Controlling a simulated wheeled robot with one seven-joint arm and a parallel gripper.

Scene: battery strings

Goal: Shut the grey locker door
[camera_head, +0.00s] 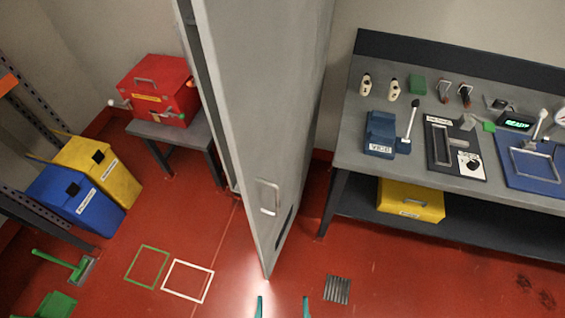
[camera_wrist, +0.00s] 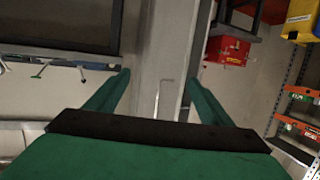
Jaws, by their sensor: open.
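The grey locker door (camera_head: 240,100) stands open in the middle of the head view, swung out towards me with its near edge in front. Its pale bar handle (camera_head: 267,197) sits low on the door face. Most of the locker body is hidden behind the door. My gripper (camera_head: 282,306) shows only as two teal fingertips at the bottom edge, apart and empty, below the door's lower corner. In the wrist view my gripper (camera_wrist: 158,79) is open, and the grey door (camera_wrist: 150,50) with its handle (camera_wrist: 160,97) appears between and beyond the fingers. I see no contact.
A workbench (camera_head: 343,160) with tools stands at the right, a yellow box (camera_head: 411,200) on its lower shelf. At the left are a red box (camera_head: 160,88) on a small table, and blue (camera_head: 75,198) and yellow bins (camera_head: 105,170). The red floor around the door is mostly clear.

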